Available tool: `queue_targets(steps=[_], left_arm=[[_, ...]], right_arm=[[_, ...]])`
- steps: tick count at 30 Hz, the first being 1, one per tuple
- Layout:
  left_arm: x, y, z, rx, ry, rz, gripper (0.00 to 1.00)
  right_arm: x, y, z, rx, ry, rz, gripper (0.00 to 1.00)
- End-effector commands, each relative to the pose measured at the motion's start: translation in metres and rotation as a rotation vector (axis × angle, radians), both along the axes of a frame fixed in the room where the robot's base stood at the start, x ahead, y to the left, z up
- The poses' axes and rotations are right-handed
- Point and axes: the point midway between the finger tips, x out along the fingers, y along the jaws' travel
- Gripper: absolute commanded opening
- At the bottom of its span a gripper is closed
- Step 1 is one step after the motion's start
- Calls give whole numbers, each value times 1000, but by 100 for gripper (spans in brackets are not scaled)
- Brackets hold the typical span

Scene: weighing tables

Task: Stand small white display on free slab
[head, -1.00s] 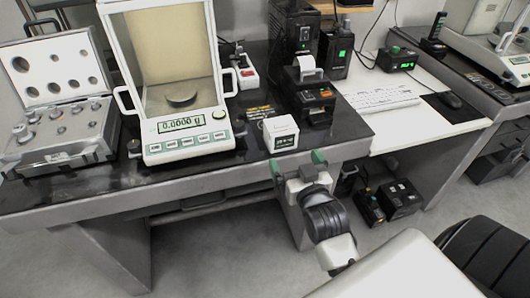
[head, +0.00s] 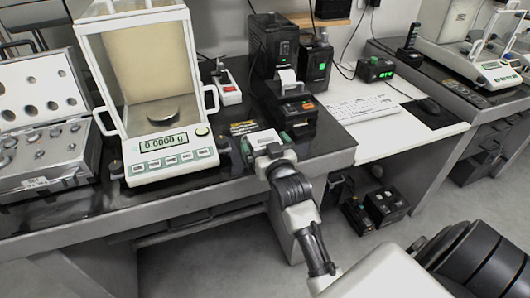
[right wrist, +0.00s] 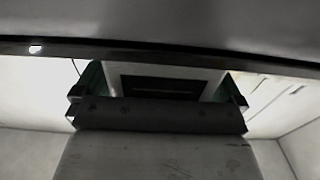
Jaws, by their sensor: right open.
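The small white display (head: 263,138) is a white box on the front right part of the black table slab (head: 225,172), right of the large balance. My right gripper (head: 269,149) is at its near side and hides most of it, including its front. In the right wrist view the display's pale body and dark screen (right wrist: 165,85) lie between the green-tipped fingers of the gripper. The gripper is open, one finger on each side of the display. I cannot tell whether they touch it. No clearly empty slab shows. My left gripper is not in view.
A balance with a glass draft shield (head: 165,137) stands left of the display. A weight case (head: 40,150) is at the far left. A small printer (head: 292,108) stands close behind the display. A white desk with a keyboard (head: 362,107) is to the right, and another balance (head: 490,68) beyond.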

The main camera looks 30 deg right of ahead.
Motion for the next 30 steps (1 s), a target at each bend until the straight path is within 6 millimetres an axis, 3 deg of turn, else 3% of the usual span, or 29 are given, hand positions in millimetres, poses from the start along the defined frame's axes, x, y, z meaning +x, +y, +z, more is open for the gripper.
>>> queue_targets(steps=[5,16,23,30], left_arm=[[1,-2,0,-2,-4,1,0],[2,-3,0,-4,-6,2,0],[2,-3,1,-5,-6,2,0],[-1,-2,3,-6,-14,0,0]], right_arm=[[0,0,0,0,1,0,100],[0,0,0,-1,-1,0,47],[0,0,2,-1,-2,0,47],[0,0,17,-2,-3,0,47]])
